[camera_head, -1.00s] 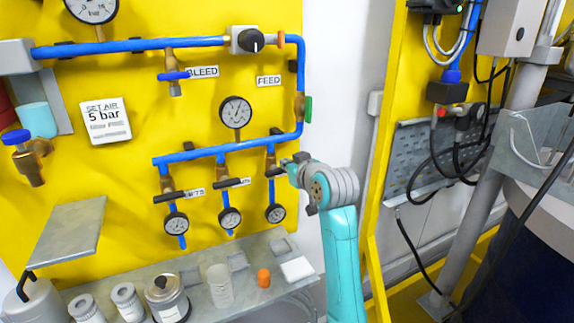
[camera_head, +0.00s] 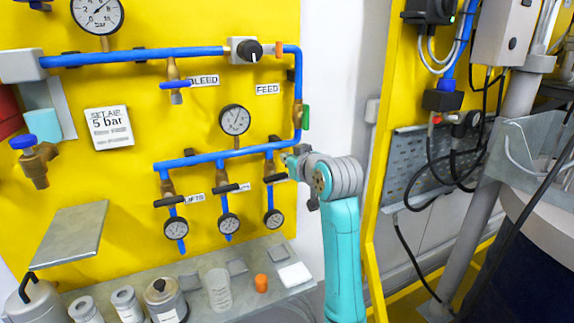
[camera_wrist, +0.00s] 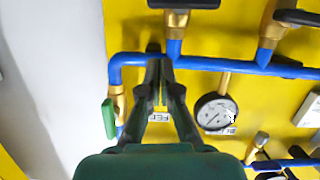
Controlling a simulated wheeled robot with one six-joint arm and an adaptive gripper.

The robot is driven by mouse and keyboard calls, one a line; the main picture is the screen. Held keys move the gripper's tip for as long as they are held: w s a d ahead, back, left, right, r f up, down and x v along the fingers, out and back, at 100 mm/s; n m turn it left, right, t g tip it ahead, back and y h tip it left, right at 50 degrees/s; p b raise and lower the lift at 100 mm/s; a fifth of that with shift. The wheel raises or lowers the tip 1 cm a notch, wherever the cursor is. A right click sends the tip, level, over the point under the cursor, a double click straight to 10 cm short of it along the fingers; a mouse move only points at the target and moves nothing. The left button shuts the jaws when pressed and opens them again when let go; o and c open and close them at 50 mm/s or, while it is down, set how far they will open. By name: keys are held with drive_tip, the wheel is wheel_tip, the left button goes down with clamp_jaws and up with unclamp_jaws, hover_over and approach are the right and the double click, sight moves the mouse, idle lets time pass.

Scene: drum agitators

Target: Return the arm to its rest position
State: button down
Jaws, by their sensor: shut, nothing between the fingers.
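My arm rises in the head view with its turquoise link and grey wrist joint in front of the right edge of the yellow panel. My gripper (camera_head: 291,161) points left toward the panel, near the right end of the lower blue pipe. In the wrist view my gripper (camera_wrist: 160,66) shows two dark fingers close together and shut, with nothing held. The fingers overlap the blue pipe (camera_wrist: 215,63) in that picture; I cannot tell whether they touch it. The fingertips are partly hidden in the head view.
The yellow panel (camera_head: 110,180) carries blue pipes, valves and gauges. A green valve handle (camera_head: 306,117) is just above my gripper. A grey shelf (camera_head: 245,290) below holds cans, a clear cup (camera_head: 219,289) and an orange piece (camera_head: 261,283). A yellow post (camera_head: 373,215) stands right of my arm.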

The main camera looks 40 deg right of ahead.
drive_tip(key=v, duration=0.7)
drive_tip(key=shift+s, duration=0.3)
drive_tip(key=shift+a, duration=0.15)
drive_tip(key=s+a+f, duration=0.1)
drive_tip(key=a+f, duration=0.3)
drive_tip(key=f, duration=0.5)
drive_tip(key=s+a+f, duration=0.1)
drive_tip(key=a+f, duration=0.3)
drive_tip(key=f, duration=0.5)
drive_tip(key=s+a+f+y, duration=0.2)
drive_tip(key=s+a+f, duration=0.65)
drive_tip(key=f, duration=0.35)
drive_tip(key=s+a+f, duration=0.1)
drive_tip(key=s+a, duration=0.2)
drive_tip(key=s, duration=0.7)
drive_tip(key=s+a+f+n+y, duration=0.1)
drive_tip(key=s+a, duration=0.2)
drive_tip(key=s, duration=0.8)
drive_tip(key=s+a+f+n+y, duration=0.1)
drive_tip(key=s+a+f, duration=0.1)
drive_tip(key=s, duration=0.8)
drive_tip(key=shift+s+a, duration=0.2)
drive_tip(key=shift+a, duration=0.4)
drive_tip(key=shift+f, duration=0.1)
